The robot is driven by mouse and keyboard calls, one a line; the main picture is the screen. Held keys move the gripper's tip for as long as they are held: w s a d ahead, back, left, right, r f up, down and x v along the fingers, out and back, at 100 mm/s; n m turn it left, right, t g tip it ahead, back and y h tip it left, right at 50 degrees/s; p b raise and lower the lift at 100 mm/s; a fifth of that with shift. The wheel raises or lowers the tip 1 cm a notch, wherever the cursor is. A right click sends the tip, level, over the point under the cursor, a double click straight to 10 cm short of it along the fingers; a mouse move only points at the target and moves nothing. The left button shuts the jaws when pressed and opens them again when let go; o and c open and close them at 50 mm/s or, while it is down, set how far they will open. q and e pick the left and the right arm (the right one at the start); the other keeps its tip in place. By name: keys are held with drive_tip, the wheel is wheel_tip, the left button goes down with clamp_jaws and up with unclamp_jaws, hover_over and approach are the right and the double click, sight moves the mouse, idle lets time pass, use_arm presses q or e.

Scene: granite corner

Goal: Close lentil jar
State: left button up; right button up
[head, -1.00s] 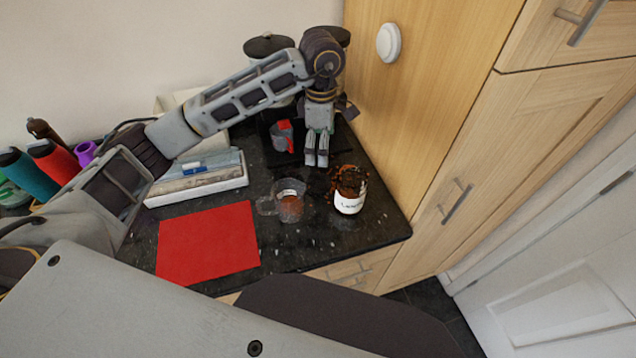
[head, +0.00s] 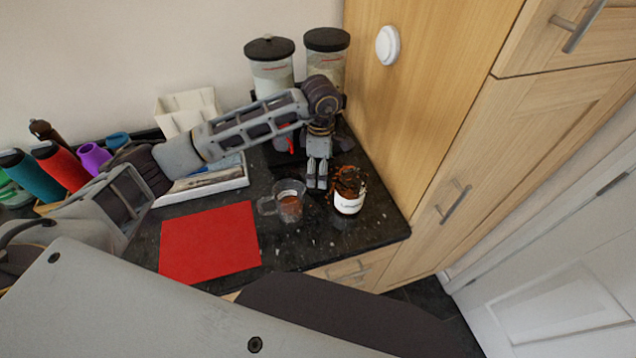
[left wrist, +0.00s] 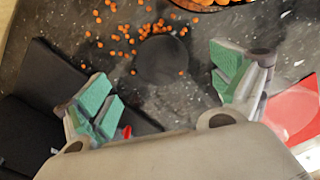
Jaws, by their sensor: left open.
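The lentil jar (head: 349,205) is a clear jar with a white label and orange lentils. It stands without a lid near the counter's right edge. Its rim and lentils show at the top of the left wrist view (left wrist: 205,4). A dark round lid (left wrist: 162,60) lies flat on the counter beside loose lentils in that view; in the head view I cannot make it out. My left gripper (head: 317,180) points down, left of and slightly behind the jar. In the left wrist view its open fingers (left wrist: 168,88) are spread to either side of the lid, with nothing held.
A glass mug (head: 288,203) stands left of the jar, with a red mat (head: 208,243) further left. Two dark-lidded canisters (head: 270,72) stand behind my arm. Loose lentils (left wrist: 140,32) are scattered near the jar. A wooden cabinet (head: 420,100) closes off the right side.

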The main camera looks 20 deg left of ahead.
sight(316, 191)
use_arm(q)
drive_tip(key=shift+f, duration=0.1)
drive_tip(key=shift+s+f+p, duration=0.1)
drive_tip(key=shift+f+p, duration=0.5)
drive_tip(key=shift+f, duration=1.9)
drive_tip(key=c, duration=0.8)
